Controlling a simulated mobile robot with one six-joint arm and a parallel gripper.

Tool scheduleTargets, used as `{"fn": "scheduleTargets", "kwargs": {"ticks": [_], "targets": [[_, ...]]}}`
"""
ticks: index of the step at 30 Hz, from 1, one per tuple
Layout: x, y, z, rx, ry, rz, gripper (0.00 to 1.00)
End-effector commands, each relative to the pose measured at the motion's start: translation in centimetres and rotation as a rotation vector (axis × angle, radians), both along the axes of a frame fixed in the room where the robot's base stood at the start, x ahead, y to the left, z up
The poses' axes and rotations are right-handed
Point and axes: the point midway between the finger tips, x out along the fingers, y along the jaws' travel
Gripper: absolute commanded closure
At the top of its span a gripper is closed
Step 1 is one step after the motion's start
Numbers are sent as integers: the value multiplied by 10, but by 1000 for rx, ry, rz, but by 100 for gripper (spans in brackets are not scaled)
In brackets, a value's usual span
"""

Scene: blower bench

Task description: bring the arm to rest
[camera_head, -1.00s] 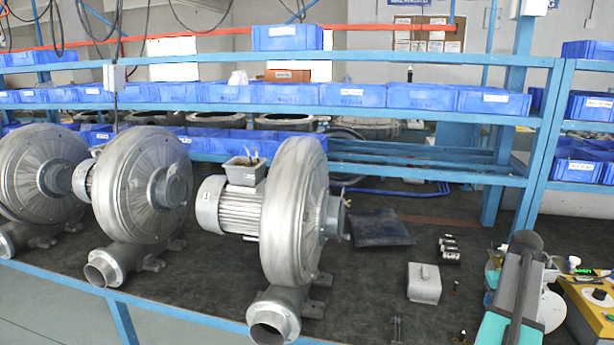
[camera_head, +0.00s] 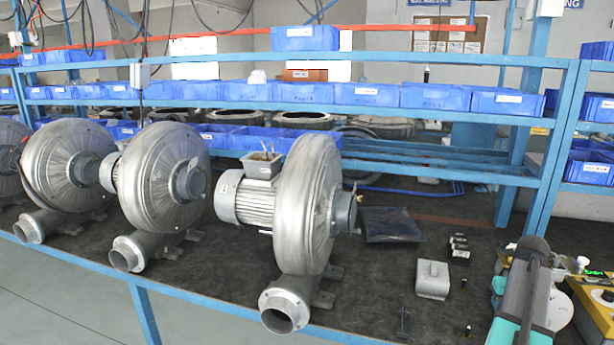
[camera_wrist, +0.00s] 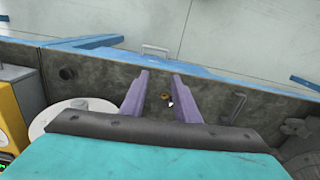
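My gripper (camera_wrist: 160,74) shows in the wrist view as two purple fingers pointing away from a teal body. The fingers are apart, so it is open. Nothing is held between them. Behind the gap lie the dark bench top and a few tiny yellow and pale items (camera_wrist: 166,99), apart from the fingers as far as I can tell. In the head view my teal and grey arm stands at the lower right, over the right part of the bench (camera_head: 390,270). The fingers cannot be made out there.
Several grey blowers, the nearest a motor blower (camera_head: 308,205), stand at left and middle. A grey block (camera_head: 432,279), small black cylinders (camera_head: 459,247) and a dark flat pad (camera_head: 390,225) lie nearer my arm. A yellow control box (camera_head: 592,300) stands at right. Blue bins (camera_head: 370,93) fill the shelf behind.

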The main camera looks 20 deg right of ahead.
Motion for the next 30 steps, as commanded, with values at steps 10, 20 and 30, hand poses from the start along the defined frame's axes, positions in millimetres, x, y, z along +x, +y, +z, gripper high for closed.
{"fn": "scheduleTargets", "kwargs": {"ticks": [10,20,30], "targets": [[50,51,-43,52,37,105,71],[100,154,-123,144,120,270,71],[116,271,-206,219,218,436,71]]}}
